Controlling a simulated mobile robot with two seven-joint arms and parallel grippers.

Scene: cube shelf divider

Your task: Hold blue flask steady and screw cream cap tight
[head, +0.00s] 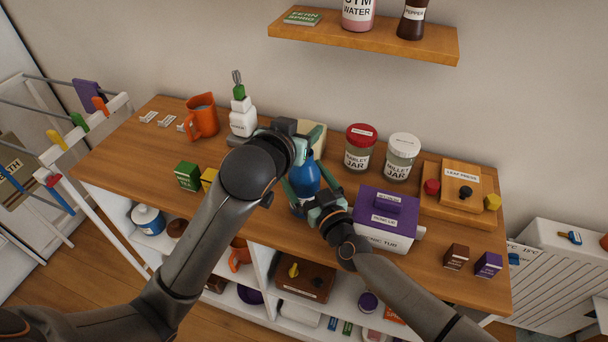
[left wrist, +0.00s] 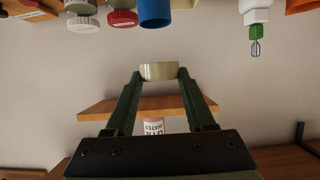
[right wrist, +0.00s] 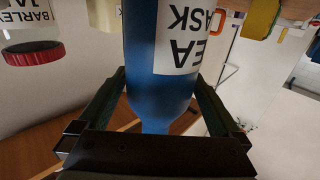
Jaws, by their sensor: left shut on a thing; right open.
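The blue flask (head: 304,182) stands upright on the wooden top in the head view, partly behind my arms. Its printed white label shows in the right wrist view (right wrist: 150,60). My right gripper (right wrist: 160,82) is open, with one finger on each side of the flask; I cannot tell whether they touch it. My left gripper (left wrist: 158,73) is shut on the cream cap (left wrist: 158,71), held between its fingertips. In the left wrist view, which is upside down, the cap is apart from the flask's blue body (left wrist: 155,14). The cap is hidden in the head view.
A purple-lidded tub (head: 387,220) stands close to the right of the flask. A red-lidded jar (head: 360,147) and a white-lidded jar (head: 402,157) stand behind. A white bottle with a green top (head: 242,118) and an orange mug (head: 202,118) are at left. A wall shelf (head: 360,36) is above.

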